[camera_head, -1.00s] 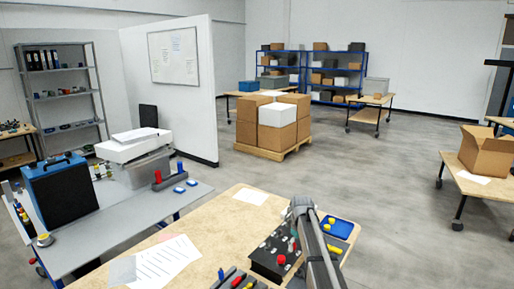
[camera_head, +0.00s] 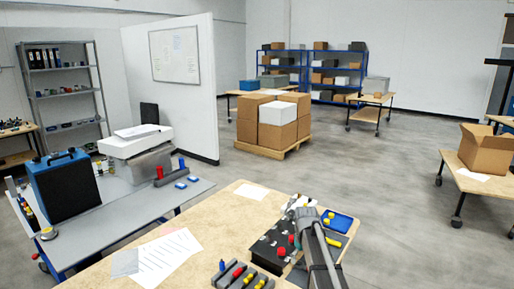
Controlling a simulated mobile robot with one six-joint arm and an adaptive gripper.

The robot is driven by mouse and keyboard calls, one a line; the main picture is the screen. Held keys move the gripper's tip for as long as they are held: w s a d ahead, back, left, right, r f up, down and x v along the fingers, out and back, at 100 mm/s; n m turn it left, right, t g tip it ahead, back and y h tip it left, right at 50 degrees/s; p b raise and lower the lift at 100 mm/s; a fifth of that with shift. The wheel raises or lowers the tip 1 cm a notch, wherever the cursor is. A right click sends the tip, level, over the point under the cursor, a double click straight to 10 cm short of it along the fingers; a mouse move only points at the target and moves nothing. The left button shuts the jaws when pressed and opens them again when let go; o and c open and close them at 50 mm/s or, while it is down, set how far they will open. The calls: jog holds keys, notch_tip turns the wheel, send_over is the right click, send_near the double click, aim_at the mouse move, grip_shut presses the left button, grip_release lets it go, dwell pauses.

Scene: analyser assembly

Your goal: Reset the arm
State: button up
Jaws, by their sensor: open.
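My arm reaches up from the bottom edge, right of centre, over the wooden table (camera_head: 205,222). At its far end my gripper (camera_head: 297,203) is small and partly hidden by the arm. It is open, with nothing visible in it. It is near a black block (camera_head: 268,245) with red and green parts on it and a blue tray (camera_head: 340,223) with small yellow parts. I cannot tell its exact height above the table.
A paper sheet (camera_head: 165,257) and a dark rack (camera_head: 240,277) with coloured parts lie near the front. A grey bench (camera_head: 125,217) with a blue case (camera_head: 65,185) stands at left. Boxes on a pallet (camera_head: 278,148) stand behind. Open floor lies to the right.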

jog(key=s+f+m+b, duration=0.2)
jog(key=s, duration=0.9)
jog(key=s+f+m+b, duration=0.3)
jog(key=s, duration=0.8)
jog(key=shift+s+d+f, duration=0.15)
jog(key=shift+s+f, duration=0.1)
